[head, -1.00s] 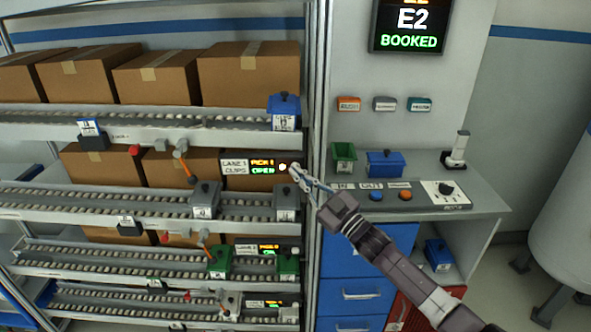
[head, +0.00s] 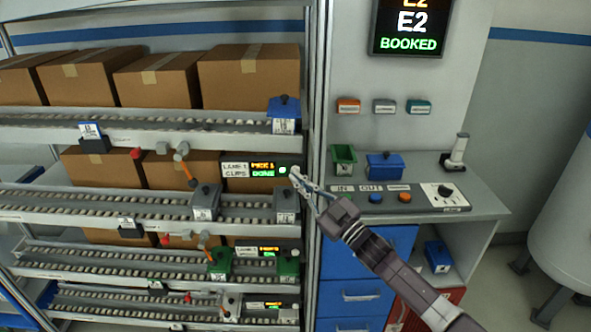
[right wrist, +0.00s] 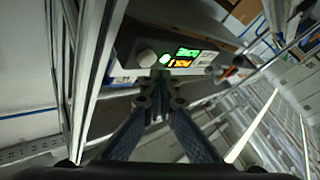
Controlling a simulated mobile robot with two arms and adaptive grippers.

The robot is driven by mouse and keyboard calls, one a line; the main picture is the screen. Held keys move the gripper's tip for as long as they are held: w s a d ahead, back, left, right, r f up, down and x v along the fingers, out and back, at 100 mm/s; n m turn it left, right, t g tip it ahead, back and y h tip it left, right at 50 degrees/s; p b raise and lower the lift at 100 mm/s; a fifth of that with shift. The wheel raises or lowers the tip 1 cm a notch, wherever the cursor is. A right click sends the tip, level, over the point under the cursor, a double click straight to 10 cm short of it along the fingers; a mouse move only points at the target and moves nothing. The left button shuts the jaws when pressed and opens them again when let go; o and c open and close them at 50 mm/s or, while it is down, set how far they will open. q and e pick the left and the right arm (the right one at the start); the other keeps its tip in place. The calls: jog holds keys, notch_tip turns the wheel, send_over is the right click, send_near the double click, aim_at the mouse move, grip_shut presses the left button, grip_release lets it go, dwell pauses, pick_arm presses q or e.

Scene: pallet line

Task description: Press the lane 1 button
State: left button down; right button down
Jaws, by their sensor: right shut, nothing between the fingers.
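The lane 1 panel (head: 250,169) sits on the rack's second shelf edge, labelled LANE 1 CLIPS. Its display reads PICK 1 and DONE. The round lane 1 button (head: 284,170) at its right end glows green. My right gripper (head: 295,173) is shut and empty, its tips just right of the button. Whether they touch it I cannot tell. In the right wrist view my shut fingers (right wrist: 160,88) point at the panel, just below a green light (right wrist: 164,60) and the lit display (right wrist: 186,56). My left gripper is not in view.
Grey bins (head: 205,201) stand on the roller shelf below the panel. A rack post (head: 315,120) rises close to my right gripper. To the right is a counter (head: 465,190) with a green bin (head: 344,160), a blue bin (head: 385,165) and a button console.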

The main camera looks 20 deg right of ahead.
jog(key=s+p, duration=0.1)
jog(key=s, duration=0.1)
jog(key=s+a+p, duration=0.1)
jog(key=s+p, duration=0.1)
jog(key=shift+s+a, duration=0.2)
jog(key=shift+s, duration=0.2)
dwell(0.6)
